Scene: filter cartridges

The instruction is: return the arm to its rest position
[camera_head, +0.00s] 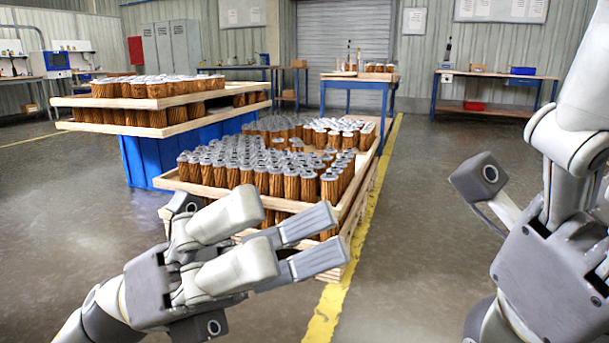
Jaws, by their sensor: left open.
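My left gripper (322,238) comes in from the lower left. Its fingers point right and are parted, with nothing between them. It shows in front of the near corner of a low wooden crate (345,250) full of brown filter cartridges with grey tops (275,182); I cannot tell how far apart they are. My right arm (557,262) stands at the right edge of the picture. Its fingertips are not clearly shown.
Wooden trays of cartridges (165,102) rest on a blue base (165,150) at the left. A yellow floor line (367,230) runs beside the crate. A blue-legged table (358,83) and a bench (497,74) stand farther back. The grey floor (430,180) right of the line is clear.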

